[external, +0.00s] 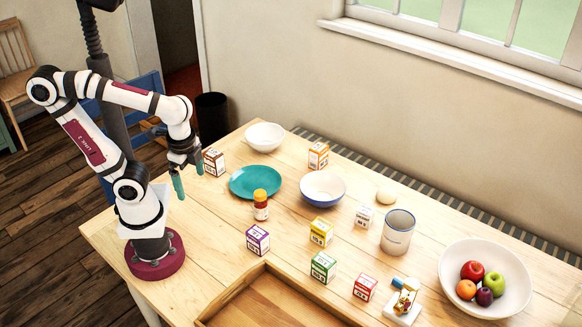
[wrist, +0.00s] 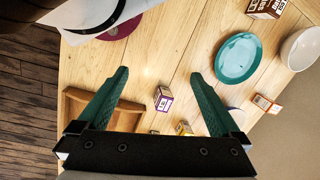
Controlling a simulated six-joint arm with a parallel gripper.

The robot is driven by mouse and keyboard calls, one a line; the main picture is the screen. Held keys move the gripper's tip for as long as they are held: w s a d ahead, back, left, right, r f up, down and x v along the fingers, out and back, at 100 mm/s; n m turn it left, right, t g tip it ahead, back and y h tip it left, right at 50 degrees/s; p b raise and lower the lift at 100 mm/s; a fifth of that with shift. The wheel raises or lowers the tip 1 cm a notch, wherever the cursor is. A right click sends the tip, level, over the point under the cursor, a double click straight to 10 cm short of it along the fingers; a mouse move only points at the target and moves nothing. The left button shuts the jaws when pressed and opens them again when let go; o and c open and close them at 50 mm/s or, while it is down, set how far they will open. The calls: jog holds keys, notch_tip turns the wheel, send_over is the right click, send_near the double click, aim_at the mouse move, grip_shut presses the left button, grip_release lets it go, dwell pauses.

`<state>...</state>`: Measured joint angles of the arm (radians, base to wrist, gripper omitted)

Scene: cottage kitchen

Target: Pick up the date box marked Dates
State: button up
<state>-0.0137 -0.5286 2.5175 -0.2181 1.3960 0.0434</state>
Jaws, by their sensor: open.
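Several small printed boxes stand on the table, and their lettering is too small to read surely. A brown-and-white box (external: 214,162), perhaps the date box, stands at the table's far left by the teal plate in the external view. It also shows at the top right edge of the wrist view, where the brown box (wrist: 265,8) is partly cut off. My gripper (external: 188,177) is open and empty, raised above the table just left of the brown box in the external view. In the wrist view the open gripper (wrist: 160,73) has bare wood between its green fingertips.
A teal plate (external: 255,182) and white bowl (external: 265,137) stand near the brown box. Purple (external: 258,239), yellow (external: 321,232), green (external: 323,267), red (external: 365,288) and orange (external: 318,155) boxes are spread out. A wooden tray (external: 268,271) lies at the front; a fruit bowl (external: 515,301) stands right.

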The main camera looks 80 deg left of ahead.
jog(key=shift+s+d+f, duration=0.25)
jog(key=shift+s+f, duration=0.15)
jog(key=shift+s, duration=0.05)
jog(key=shift+c, duration=0.8)
jog(key=w+a+g+y, duration=0.2)
jog(key=w+a+g, duration=0.1)
jog(key=w+a, duration=0.3)
jog(key=m+g+y, duration=0.2)
jog(key=g+y, duration=0.3)
jog(key=g, duration=0.2)
send_near(207, 158)
jog(key=x, duration=0.4)
jog(key=w+a+x, duration=0.1)
jog(key=x, duration=0.4)
jog(key=f+x, duration=0.1)
jog(key=x, duration=0.3)
jog(key=shift+w+a+f, duration=0.15)
jog(key=shift+w+a, duration=0.15)
grip_shut()
